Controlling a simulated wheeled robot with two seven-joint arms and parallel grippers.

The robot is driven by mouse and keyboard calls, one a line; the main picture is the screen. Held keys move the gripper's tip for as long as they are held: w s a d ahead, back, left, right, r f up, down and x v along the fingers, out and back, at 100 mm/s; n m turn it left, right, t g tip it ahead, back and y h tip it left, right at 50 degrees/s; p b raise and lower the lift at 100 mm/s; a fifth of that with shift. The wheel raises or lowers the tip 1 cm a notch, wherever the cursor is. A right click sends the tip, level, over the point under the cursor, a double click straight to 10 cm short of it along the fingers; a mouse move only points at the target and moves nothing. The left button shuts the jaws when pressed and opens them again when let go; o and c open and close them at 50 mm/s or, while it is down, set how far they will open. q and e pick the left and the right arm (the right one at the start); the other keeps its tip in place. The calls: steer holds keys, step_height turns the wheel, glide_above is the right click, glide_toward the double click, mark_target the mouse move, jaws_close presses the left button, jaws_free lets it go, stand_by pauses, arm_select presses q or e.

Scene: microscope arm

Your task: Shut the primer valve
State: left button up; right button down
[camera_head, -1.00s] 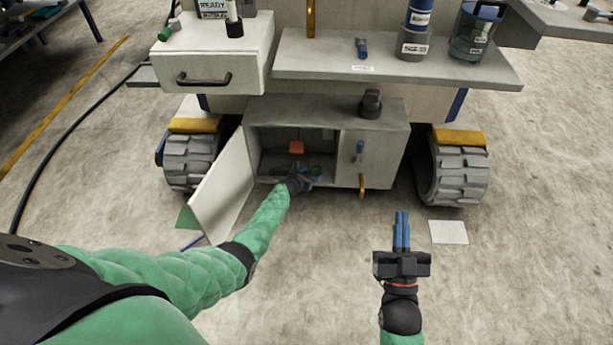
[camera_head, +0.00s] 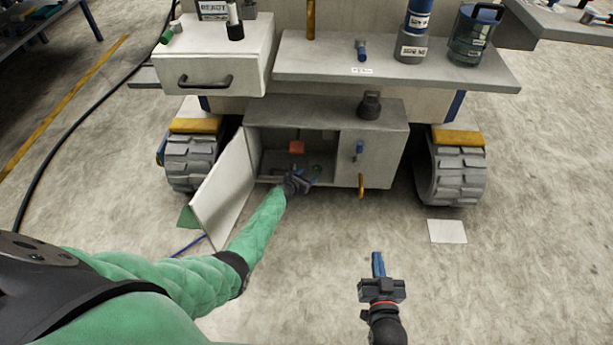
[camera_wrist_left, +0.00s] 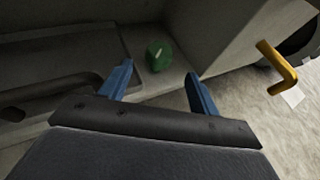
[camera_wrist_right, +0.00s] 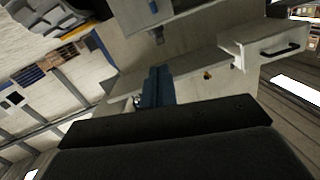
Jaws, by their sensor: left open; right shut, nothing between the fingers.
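A green round knob (camera_head: 317,169) sits inside the open cabinet (camera_head: 372,120) under the machine. I cannot tell for certain whether it is the primer valve. In the left wrist view the green knob (camera_wrist_left: 158,55) bears a small pale mark and lies ahead of the spread blue fingers. My left gripper (camera_head: 308,178) is open at the cabinet mouth, with nothing between its fingers; the knob is just beyond the tips. My right gripper (camera_head: 378,258) is shut and empty, away from the cabinet.
The white cabinet door (camera_head: 222,195) stands open left of my left forearm. An orange block (camera_head: 297,147) is inside the cabinet. A shelf (camera_head: 470,72) and a drawer (camera_head: 212,65) overhang above. The floor around a white sheet (camera_head: 447,231) is clear.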

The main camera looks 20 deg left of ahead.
steer(key=shift+s+f+g, duration=0.15)
steer(key=shift+f+g, duration=0.05)
steer(key=shift+f, duration=0.35)
steer(key=shift+s+f+g, duration=0.15)
steer(key=shift+f+g, duration=0.05)
steer(key=shift+f, duration=0.35)
